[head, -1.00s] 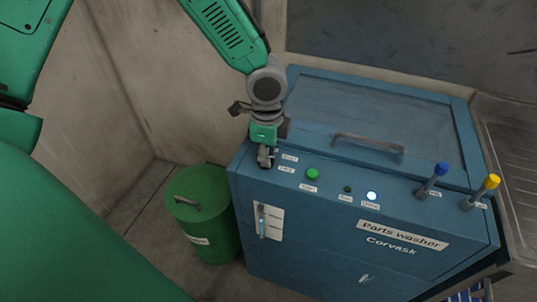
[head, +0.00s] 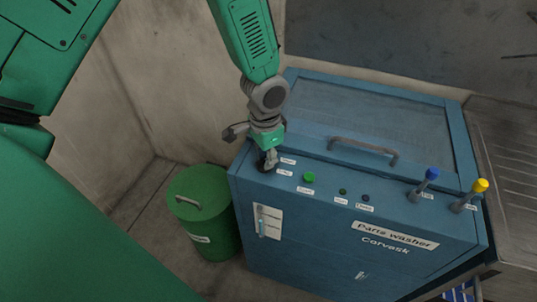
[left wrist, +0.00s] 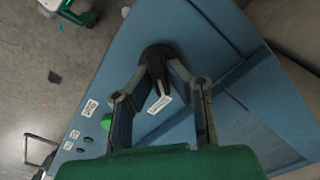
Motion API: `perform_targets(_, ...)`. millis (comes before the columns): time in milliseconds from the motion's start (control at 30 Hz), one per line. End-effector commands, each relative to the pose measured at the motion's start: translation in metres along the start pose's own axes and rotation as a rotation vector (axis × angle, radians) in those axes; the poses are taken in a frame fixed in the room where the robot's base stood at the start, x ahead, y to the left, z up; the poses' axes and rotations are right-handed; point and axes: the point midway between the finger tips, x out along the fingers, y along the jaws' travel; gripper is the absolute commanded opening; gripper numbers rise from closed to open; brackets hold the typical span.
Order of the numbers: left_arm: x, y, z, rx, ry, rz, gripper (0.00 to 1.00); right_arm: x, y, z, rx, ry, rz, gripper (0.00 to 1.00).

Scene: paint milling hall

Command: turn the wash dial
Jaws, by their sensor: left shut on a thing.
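The wash dial (left wrist: 157,54) is a dark round knob with a raised grip bar, on the blue parts washer (head: 345,240). In the head view the dial (head: 262,166) sits at the left end of the top panel, mostly hidden by my gripper. My left gripper (head: 267,160) comes down on it from above. In the left wrist view the two fingers of my left gripper (left wrist: 161,74) are shut on the dial, one on each side of its bar. Small white labels lie beside it, too small to read. My right gripper is not in view.
Right of the dial are a green button (head: 309,177), two small dark lamps (head: 366,198), a blue-topped lever (head: 424,184) and a yellow-topped lever (head: 471,195). The lid handle (head: 363,150) is behind. A green bin (head: 206,228) stands left of the washer.

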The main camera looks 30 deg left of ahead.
Motion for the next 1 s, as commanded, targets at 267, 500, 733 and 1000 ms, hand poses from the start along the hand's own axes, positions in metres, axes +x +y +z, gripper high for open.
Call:
perform_targets(267,0.002,0.001,0.007,-0.264,-0.02,0.0,0.0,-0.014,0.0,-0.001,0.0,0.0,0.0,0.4)
perform_targets(500,0.002,0.003,0.007,-0.468,-0.021,-0.001,0.0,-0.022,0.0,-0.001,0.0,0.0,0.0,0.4)
perform_targets(733,0.003,0.004,0.007,-0.61,-0.024,0.0,0.0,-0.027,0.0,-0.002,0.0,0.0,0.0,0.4)
perform_targets(1000,0.003,0.006,0.007,-0.695,-0.024,0.0,0.0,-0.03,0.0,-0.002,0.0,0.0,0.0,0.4)
